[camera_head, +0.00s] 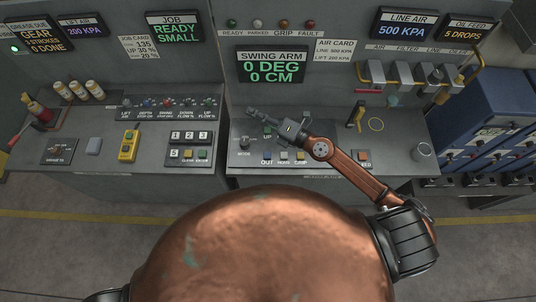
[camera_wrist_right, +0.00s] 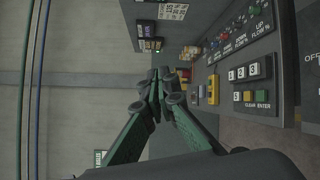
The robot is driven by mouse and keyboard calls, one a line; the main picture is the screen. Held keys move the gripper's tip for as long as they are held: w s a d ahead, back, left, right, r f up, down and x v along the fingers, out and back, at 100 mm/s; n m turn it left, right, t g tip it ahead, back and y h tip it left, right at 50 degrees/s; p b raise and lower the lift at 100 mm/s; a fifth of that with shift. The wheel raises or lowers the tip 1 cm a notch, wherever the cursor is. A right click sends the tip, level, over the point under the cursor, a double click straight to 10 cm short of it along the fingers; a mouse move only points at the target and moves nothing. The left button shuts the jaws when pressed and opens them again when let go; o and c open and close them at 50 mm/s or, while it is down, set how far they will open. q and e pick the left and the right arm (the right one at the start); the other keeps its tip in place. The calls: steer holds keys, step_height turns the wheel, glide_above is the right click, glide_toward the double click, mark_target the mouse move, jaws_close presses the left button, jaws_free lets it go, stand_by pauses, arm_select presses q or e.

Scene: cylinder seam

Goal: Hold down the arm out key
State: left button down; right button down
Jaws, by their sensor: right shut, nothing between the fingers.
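The arm out key (camera_head: 267,156) is a small key with the blue word OUT, low on the right-hand console in the head view. The swing arm screen (camera_head: 272,67) reads 0 DEG, 0 CM. My right gripper (camera_head: 251,111) is shut and empty, reaching in from the right above the console. Its fingertips are up and to the left of the OUT key, apart from it in the picture. In the wrist view the right fingers (camera_wrist_right: 158,85) meet at their tips; the OUT key cannot be made out there. My left gripper is not in view.
Near the OUT key are an UP key (camera_head: 267,134), a MODE knob (camera_head: 244,143), a PARK key (camera_head: 284,156) and a GRIP key (camera_head: 300,156). A number keypad (camera_head: 189,136) is on the left console.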

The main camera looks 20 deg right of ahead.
step_height(320, 180, down, 11)
steer(key=s+n+g+h, duration=0.1)
steer(key=n+g+h, duration=0.1)
steer(key=n+g, duration=0.3)
steer(key=n+g+h, duration=0.2)
steer(key=h, duration=0.1)
glide_above(269, 155)
step_height(269, 155, down, 8)
steer(key=shift+f, duration=0.1)
step_height(269, 155, down, 7)
steer(key=b, duration=0.6)
steer(key=shift+f, duration=0.1)
steer(key=shift+f+b, duration=0.6)
steer(key=shift+f, duration=0.2)
steer(key=shift+f, duration=0.4)
